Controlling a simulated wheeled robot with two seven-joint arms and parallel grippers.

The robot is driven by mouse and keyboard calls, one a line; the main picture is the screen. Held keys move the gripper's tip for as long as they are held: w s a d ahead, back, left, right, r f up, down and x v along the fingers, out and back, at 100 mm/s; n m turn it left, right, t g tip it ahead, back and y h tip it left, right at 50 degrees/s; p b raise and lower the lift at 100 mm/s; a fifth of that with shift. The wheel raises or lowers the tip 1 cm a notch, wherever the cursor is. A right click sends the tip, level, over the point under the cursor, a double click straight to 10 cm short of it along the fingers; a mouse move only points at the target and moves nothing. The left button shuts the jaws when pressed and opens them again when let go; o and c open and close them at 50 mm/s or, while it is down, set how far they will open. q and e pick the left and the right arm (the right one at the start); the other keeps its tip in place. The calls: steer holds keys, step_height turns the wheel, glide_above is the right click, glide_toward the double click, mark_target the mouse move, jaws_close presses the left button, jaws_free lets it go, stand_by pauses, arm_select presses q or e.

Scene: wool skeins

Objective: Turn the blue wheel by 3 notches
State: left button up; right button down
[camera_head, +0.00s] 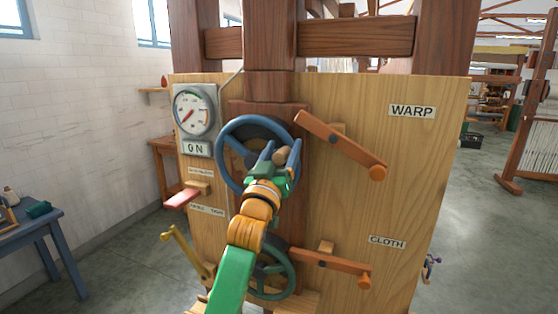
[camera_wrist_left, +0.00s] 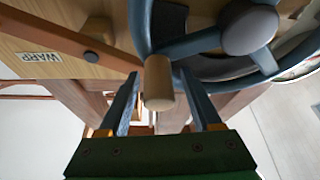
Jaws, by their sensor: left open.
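The blue wheel (camera_head: 220,152) is mounted upright on the front of the wooden panel, and its rim and grey-blue hub (camera_wrist_left: 249,30) show close up in the left wrist view. A light wooden handle (camera_wrist_left: 158,84) sticks out from the wheel. My left gripper (camera_head: 279,152) is in front of the wheel, its arm covering part of the lower right rim. In the left wrist view the left gripper (camera_wrist_left: 160,76) is open, with one blue finger on each side of the handle and gaps between. My right gripper is not in view.
A gauge (camera_head: 193,111) with an ON plate is left of the wheel. The WARP lever (camera_head: 340,143) is close on the right, the CLOTH lever (camera_head: 330,267) lower. A green wheel (camera_head: 288,282) sits below, behind my arm. A red-ended pedal or lever (camera_head: 182,198) juts out left.

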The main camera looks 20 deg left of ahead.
mark_target(278, 161)
arm_select(q)
steer(key=b+v, duration=0.1)
steer(key=v, duration=0.3)
steer(key=shift+s+f+b, duration=0.1)
steer(key=shift+f+b, duration=0.1)
steer(key=shift+b, duration=0.2)
steer(key=shift+s, duration=0.6)
steer(key=shift+f, duration=0.1)
